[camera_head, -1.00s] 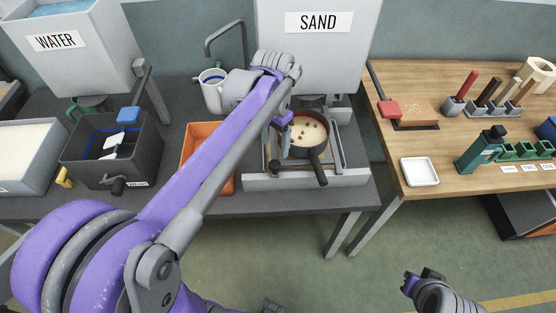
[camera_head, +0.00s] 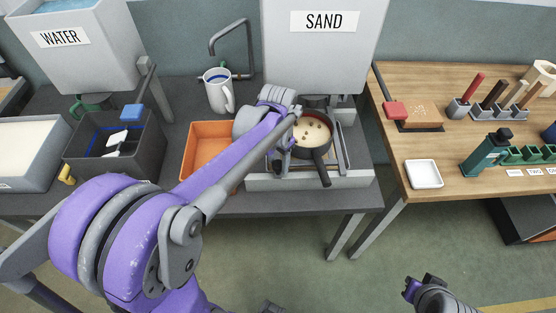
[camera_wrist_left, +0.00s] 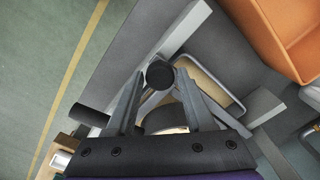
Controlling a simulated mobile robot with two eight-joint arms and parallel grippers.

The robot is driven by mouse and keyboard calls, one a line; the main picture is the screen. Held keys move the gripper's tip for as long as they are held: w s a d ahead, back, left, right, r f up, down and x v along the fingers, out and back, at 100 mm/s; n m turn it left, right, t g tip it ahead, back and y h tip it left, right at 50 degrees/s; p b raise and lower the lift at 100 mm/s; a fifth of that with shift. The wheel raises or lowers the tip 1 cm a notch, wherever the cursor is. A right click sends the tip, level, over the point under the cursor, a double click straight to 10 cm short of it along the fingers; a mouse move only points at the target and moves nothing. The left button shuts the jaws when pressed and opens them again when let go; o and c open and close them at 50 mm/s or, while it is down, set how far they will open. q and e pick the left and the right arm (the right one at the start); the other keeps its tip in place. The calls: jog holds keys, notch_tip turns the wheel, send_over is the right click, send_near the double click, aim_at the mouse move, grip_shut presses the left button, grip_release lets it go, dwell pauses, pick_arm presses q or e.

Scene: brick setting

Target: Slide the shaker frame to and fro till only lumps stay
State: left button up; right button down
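The dark round sieve pan (camera_head: 326,146) holds pale sand with several brown lumps. It sits in the grey metal shaker frame (camera_head: 341,150) under the sand hopper, its dark handle (camera_head: 325,178) pointing to the front. My left gripper (camera_head: 279,160) is at the frame's front left, partly hidden by my own wrist. In the left wrist view my left gripper (camera_wrist_left: 159,75) has its fingers apart, on either side of a dark round knob (camera_wrist_left: 159,75). Gaps show beside the knob; I cannot tell its depth between the fingers. My right gripper (camera_head: 421,282) is low at the right, empty, its tips apparently apart.
An orange bin (camera_head: 196,171) stands left of the frame, with a white mug (camera_head: 218,92) behind it. A dark tub (camera_head: 150,150) is further left. The wooden table (camera_head: 448,183) on the right holds a white dish (camera_head: 424,174) and a teal bottle (camera_head: 484,154).

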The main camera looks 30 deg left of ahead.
pick_arm(q)
grip_shut()
dwell(1.1)
